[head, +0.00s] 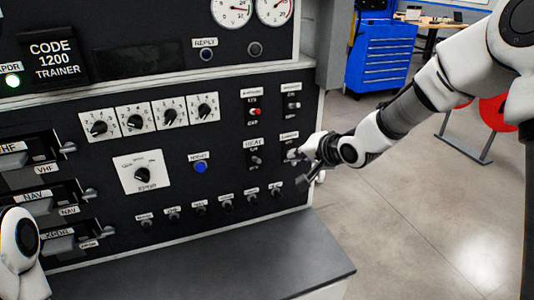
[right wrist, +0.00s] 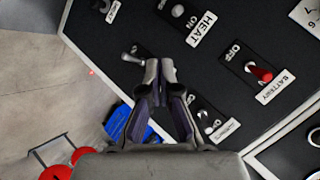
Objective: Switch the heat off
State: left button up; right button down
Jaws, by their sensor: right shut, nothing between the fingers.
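The HEAT switch (head: 257,161) is a small toggle under its HEAT label on the black panel. In the right wrist view its rounded lever (right wrist: 178,11) shows near the top edge, beside the HEAT label; I cannot tell its setting for sure. My right gripper (head: 303,160) is at the panel's right edge, to the right of the HEAT switch and apart from it. In the right wrist view its fingertips (right wrist: 160,70) are together with nothing between them. Another metal toggle (right wrist: 133,57) sits close beside the tips. My left gripper is out of view.
The red BATTERY toggle (head: 254,110) is above the HEAT switch. Several dials (head: 168,112), a blue button (head: 201,167) and a row of small knobs fill the panel. A grey ledge (head: 270,258) juts out below. Open floor and a blue tool cabinet (head: 385,55) are to the right.

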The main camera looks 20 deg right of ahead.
aim_at(257, 160)
jog(key=r, duration=0.3)
jog(key=shift+w+d+r+t, duration=0.1)
jog(key=shift+w+d+t, duration=0.2)
jog(key=shift+w+d, duration=0.1)
jog(key=shift+w+a, duration=0.1)
jog(key=shift+w, duration=0.05)
jog(key=p+x, duration=0.2)
jog(key=x, duration=0.7)
jog(key=shift+w+a, duration=0.1)
jog(key=a+f, duration=0.1)
jog(key=a+f+p, duration=0.1)
jog(key=a, duration=0.1)
jog(key=shift+s+a+f, duration=0.25)
jog(key=shift+s+f, duration=0.1)
jog(key=shift+s, duration=0.05)
